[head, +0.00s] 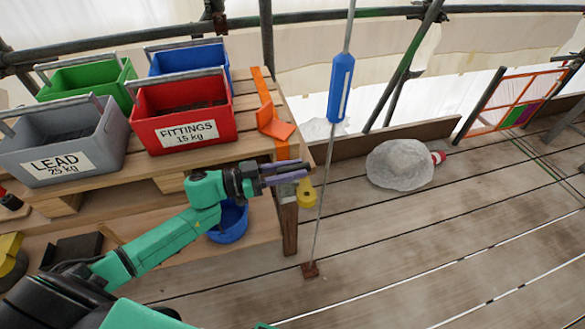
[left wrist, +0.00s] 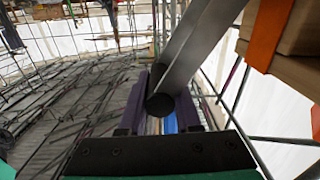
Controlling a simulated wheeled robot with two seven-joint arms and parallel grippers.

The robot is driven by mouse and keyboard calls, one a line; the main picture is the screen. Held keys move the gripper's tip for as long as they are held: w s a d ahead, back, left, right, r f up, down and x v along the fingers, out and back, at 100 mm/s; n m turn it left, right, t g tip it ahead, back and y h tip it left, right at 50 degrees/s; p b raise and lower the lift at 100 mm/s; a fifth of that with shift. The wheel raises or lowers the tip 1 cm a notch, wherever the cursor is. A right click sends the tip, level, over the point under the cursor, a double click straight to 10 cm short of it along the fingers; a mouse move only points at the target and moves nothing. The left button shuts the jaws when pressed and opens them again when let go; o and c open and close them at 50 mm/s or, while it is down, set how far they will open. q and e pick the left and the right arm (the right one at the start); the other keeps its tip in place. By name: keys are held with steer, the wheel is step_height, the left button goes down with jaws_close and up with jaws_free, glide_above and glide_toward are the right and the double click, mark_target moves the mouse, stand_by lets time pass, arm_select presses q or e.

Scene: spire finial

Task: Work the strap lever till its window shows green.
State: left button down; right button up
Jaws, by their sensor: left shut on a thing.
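An orange strap (head: 264,88) runs over the wooden bench, with an orange bracket-like piece (head: 275,122) on it; the strap also shows on the wood in the left wrist view (left wrist: 272,28). My left gripper (head: 290,173) is at the bench's front right corner, just below the bracket. In the left wrist view its purple fingers (left wrist: 162,112) are shut on a grey metal bar (left wrist: 190,55) with a round black end, which looks like the strap lever. The lever is hard to make out in the head view. I cannot see a window or its colour. My right gripper is not in view.
Red (head: 183,112), grey (head: 65,145), green (head: 88,82) and blue (head: 190,58) bins stand on the bench. A thin upright rod (head: 322,205) with a blue sleeve (head: 342,88) stands close right of the gripper. A wrapped bundle (head: 400,165) lies on the open plank floor.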

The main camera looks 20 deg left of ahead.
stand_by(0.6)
arm_select(q)
steer(key=s+d+f+m, duration=0.1)
steer(key=s+f+m, duration=0.1)
steer(key=shift+s+d+f+m+p, duration=0.3)
steer(key=shift+d, duration=0.05)
steer(key=c, duration=0.6)
jaws_free()
steer(key=shift+a, duration=0.1)
